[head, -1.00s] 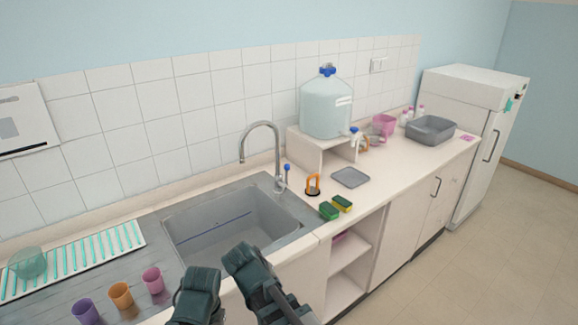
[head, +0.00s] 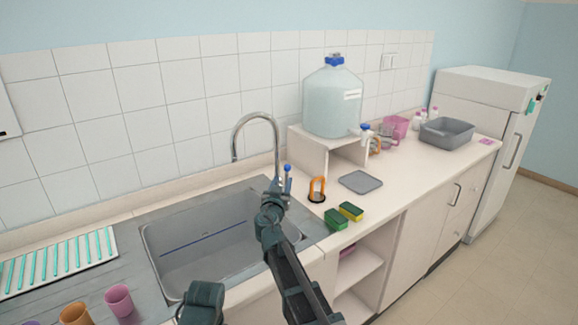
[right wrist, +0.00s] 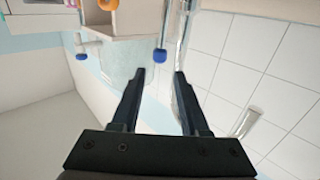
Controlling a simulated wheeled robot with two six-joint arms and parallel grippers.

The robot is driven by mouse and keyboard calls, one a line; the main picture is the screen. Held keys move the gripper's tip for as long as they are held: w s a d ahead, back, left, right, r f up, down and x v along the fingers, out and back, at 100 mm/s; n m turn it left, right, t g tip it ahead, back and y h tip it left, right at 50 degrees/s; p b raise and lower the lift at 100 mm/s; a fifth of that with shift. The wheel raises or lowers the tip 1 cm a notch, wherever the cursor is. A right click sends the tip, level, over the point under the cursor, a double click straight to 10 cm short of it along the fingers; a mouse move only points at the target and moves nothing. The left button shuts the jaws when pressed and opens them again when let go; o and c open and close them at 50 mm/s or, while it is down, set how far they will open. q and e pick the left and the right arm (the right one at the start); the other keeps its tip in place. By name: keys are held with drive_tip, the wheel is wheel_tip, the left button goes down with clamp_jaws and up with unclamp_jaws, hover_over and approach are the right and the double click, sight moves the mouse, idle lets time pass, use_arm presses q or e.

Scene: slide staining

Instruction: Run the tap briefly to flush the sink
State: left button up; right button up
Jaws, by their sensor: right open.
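My right gripper (head: 279,188) is raised close to the lever, partly hiding the tap's base. In the right wrist view the right gripper (right wrist: 160,76) is open and empty. The blue knob (right wrist: 160,55) shows just beyond and between its fingertips, with no clear contact. No water stream shows. My left arm shows at the bottom; its gripper fingers are not visible.
Green and yellow sponges (head: 336,219), an orange-handled item (head: 317,189) and a grey tray (head: 360,182) lie right of the sink. A large water jug (head: 332,102) stands on a raised shelf. Pink (head: 119,300) and orange (head: 75,314) cups stand front left.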

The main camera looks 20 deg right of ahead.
sight(286, 180)
drive_tip(key=x, duration=1.3)
drive_tip(key=shift+w, duration=0.15)
drive_tip(key=shift+d+f, duration=0.1)
drive_tip(key=shift+c, duration=0.3)
clamp_jaws()
idle(0.5)
